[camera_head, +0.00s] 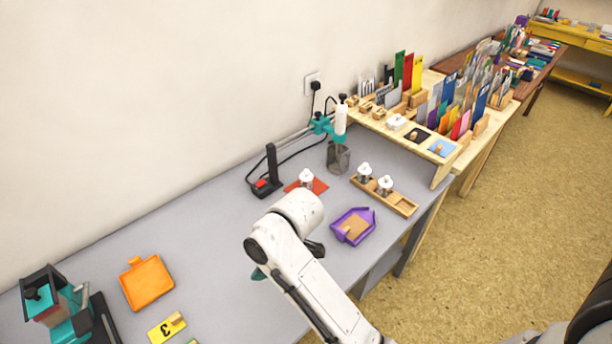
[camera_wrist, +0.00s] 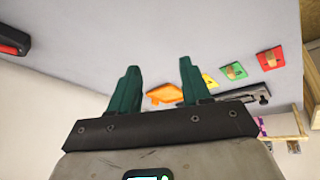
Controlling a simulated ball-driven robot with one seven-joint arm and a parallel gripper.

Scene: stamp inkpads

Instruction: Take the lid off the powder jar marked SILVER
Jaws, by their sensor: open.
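Three small jars with white knobbed lids show in the head view. Two more, a left jar (camera_head: 364,173) and a right jar (camera_head: 385,185), stand in a wooden tray (camera_head: 404,206). Their lids appear on. No marking is readable, so I cannot tell which is SILVER. My gripper (camera_wrist: 160,82) is open and empty, with teal fingers apart. In the head view only a teal bit of it (camera_head: 258,273) shows beside my arm, left of the jars and apart from them.
A purple tray (camera_head: 352,226) lies in front of the jars. A black stand with a red button (camera_head: 267,174) and a mesh cup (camera_head: 338,158) stand behind. An orange pad (camera_head: 147,282) and a yellow plate marked 3 (camera_head: 166,328) lie left. The grey table between is clear.

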